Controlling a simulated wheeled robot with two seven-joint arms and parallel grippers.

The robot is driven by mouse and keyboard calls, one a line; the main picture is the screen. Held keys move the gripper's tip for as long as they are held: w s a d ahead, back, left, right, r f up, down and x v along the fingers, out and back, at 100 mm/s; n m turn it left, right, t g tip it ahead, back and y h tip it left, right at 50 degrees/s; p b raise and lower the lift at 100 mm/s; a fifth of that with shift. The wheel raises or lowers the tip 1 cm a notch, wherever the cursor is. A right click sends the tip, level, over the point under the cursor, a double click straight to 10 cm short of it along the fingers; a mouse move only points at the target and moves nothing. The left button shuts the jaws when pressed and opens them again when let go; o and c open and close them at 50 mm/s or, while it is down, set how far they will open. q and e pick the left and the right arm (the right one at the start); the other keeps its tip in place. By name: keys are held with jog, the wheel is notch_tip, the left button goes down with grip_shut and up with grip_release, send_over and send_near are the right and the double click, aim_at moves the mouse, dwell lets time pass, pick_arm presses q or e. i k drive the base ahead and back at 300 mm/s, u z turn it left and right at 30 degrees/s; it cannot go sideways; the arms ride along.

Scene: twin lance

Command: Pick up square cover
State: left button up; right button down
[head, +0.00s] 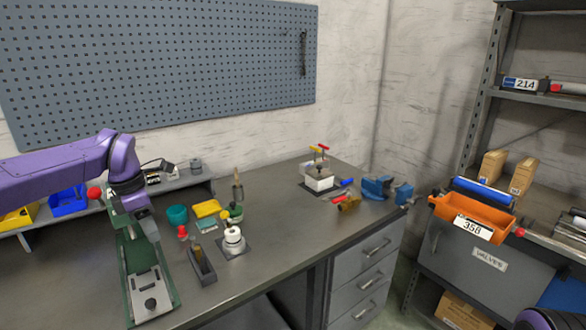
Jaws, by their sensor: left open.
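My left gripper (138,212) hangs from the purple arm at the left, above the back end of a green fixture (128,262). Its jaws are open, and I see nothing held between them. The fixture lies on the bench and carries a grey metal plate with a dark round knob (151,304). A yellow square piece (206,209) sits on a teal base to the right of the gripper, apart from it. I cannot tell for certain which piece is the square cover. My right gripper is out of view.
A teal bowl (177,214), a white stacked part (233,238) and a dark narrow tray (201,265) stand close by on the grey bench (270,255). A white box (319,183) and blue vise (377,187) are farther right. An orange bin (472,216) is at the right.

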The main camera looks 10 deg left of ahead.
aim_at(320, 173)
jog(key=u, duration=0.15)
jog(key=i, duration=1.2)
jog(key=z, duration=0.7)
jog(key=i, duration=0.6)
jog(key=z, duration=0.25)
